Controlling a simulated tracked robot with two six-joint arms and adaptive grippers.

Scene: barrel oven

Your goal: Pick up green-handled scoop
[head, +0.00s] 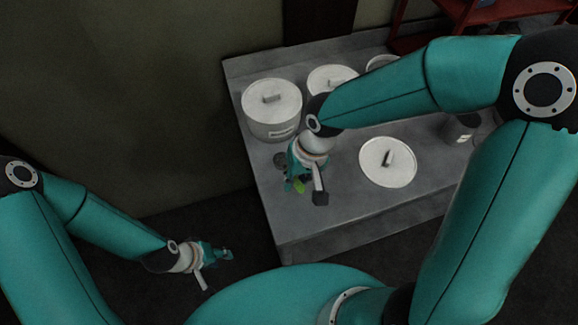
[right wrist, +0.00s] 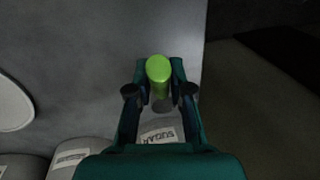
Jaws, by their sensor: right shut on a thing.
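The scoop's bright green handle (right wrist: 158,68) stands between the fingers of my right gripper (right wrist: 159,88) in the right wrist view. In the head view a bit of the green handle (head: 299,186) shows below my right gripper (head: 293,181), near the left side of the grey counter. The right gripper is shut on the handle. The scoop's bowl is mostly hidden, so I cannot tell whether it touches the counter. My left gripper (head: 225,254) is over the dark floor, away from the counter, too small to tell whether open or shut.
The grey counter (head: 330,225) holds a white lidded canister (head: 272,112) at back left, with others behind my right arm. A round white lid (head: 388,162) lies right of the gripper. A canister labelled SUGAR (right wrist: 158,133) shows in the wrist view. The counter's front is clear.

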